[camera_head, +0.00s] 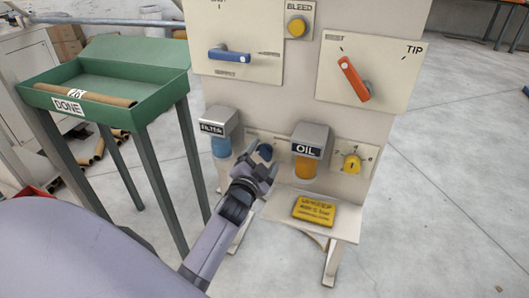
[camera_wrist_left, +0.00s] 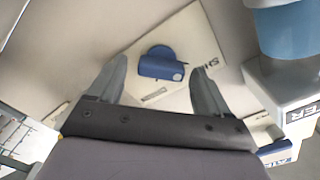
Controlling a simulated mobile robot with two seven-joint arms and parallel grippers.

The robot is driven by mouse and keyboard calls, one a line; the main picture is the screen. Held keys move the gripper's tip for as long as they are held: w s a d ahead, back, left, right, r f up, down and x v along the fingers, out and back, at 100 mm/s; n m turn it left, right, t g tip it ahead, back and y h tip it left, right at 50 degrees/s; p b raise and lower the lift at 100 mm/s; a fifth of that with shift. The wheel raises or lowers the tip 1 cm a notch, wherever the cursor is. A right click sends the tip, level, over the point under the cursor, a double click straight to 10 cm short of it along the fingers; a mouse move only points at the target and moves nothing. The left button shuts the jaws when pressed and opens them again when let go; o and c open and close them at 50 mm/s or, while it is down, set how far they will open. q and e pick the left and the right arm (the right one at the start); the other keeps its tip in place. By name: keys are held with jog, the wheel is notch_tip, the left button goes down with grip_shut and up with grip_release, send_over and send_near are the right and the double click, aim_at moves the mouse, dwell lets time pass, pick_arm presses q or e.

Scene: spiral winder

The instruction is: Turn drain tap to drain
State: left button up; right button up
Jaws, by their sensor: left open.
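The small blue tap (camera_head: 265,151) sits on a pale plate low on the panel, between the filter unit (camera_head: 220,130) and the oil unit (camera_head: 308,150). I take it to be the drain tap. My left gripper (camera_head: 261,163) is open in front of it. In the left wrist view the blue tap (camera_wrist_left: 162,65) shows between the two spread fingers, with its handle across the gap. I cannot tell whether the fingers touch it. The plate lettering begins "SH", partly cut off by a finger. My right gripper is out of view.
A yellow knob (camera_head: 352,163) is to the right of the oil unit. Above are a blue lever (camera_head: 230,56), a red lever (camera_head: 353,78) and a yellow bleed knob (camera_head: 296,27). A green tray (camera_head: 150,85) stands left. A yellow sign (camera_head: 314,210) lies on the ledge below.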

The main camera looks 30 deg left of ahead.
pick_arm(q)
jog(key=shift+w, duration=0.2)
jog(key=c, duration=1)
jog(key=shift+c, duration=0.2)
